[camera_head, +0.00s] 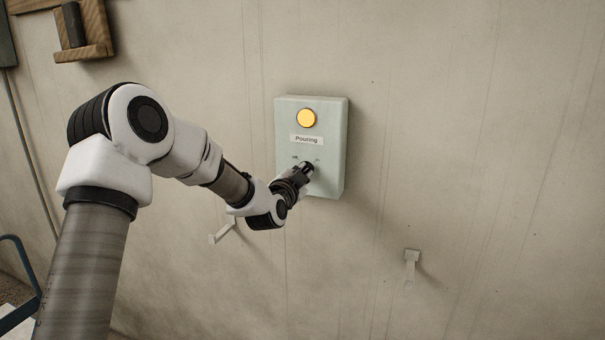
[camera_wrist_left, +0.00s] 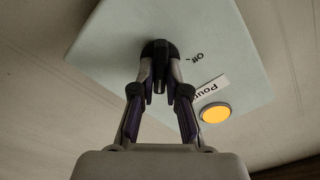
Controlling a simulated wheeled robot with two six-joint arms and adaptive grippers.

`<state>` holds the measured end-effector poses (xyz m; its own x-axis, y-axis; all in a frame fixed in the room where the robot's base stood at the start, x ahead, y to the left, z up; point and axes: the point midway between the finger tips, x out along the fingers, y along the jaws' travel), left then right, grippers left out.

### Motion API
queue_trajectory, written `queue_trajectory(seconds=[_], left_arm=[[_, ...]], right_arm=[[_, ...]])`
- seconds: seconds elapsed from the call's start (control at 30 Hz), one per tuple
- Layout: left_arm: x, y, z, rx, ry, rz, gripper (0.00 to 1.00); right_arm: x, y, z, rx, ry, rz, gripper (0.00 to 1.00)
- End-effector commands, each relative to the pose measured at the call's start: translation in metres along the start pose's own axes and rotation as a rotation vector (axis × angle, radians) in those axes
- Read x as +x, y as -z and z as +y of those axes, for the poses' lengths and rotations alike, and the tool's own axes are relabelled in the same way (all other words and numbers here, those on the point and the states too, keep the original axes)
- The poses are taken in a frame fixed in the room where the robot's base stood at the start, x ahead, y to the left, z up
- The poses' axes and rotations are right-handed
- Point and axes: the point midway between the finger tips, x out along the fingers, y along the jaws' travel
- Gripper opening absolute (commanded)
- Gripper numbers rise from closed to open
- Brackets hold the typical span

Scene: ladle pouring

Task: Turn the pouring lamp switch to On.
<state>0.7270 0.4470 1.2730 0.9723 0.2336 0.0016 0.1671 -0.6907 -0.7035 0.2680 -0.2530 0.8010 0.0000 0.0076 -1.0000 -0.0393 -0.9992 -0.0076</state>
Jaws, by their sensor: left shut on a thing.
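The switch box (camera_head: 339,150) is a pale green-grey box on the wall, with a "Pouring" label (camera_head: 306,139) and a round lamp (camera_head: 307,118) that shows yellow-orange. My left gripper (camera_head: 306,171) is at the lower part of the box's face, over the switch. In the left wrist view, the fingertips of my left gripper (camera_wrist_left: 160,52) are shut on the dark switch knob (camera_wrist_left: 159,79). An "Off" mark (camera_wrist_left: 196,57) shows beside the knob there; the "On" mark is not legible. The fingers hide part of the knob. My right gripper is in neither view.
Two small pale hooks stick out of the wall, one (camera_head: 222,232) below my left forearm and one (camera_head: 411,262) at the lower right. A wooden frame (camera_head: 91,30) is at the upper left. The wall right of the box is clear.

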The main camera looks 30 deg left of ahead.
Motion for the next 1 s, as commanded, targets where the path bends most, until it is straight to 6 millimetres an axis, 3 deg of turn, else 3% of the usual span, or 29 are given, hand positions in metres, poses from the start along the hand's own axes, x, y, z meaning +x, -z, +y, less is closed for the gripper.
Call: queue_trajectory(seconds=[0.5, 0.53, 0.6, 0.87, 1.0], left_arm=[[-0.001, -0.005, 0.006, 0.022, -0.013, -0.009, 0.0], [-0.001, -0.005, 0.006, 0.022, -0.013, -0.009, 0.2], [-0.001, -0.004, 0.005, 0.022, -0.012, -0.009, 0.39], [-0.001, -0.002, 0.002, 0.021, -0.005, -0.004, 0.39], [-0.011, -0.002, 0.001, 0.019, -0.004, -0.003, 0.39]], right_arm=[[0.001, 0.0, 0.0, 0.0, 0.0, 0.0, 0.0], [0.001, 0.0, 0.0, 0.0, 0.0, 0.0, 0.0], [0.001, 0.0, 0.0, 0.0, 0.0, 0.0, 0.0], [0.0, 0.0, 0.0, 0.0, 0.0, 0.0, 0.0], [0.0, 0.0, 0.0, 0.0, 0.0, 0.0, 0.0]])
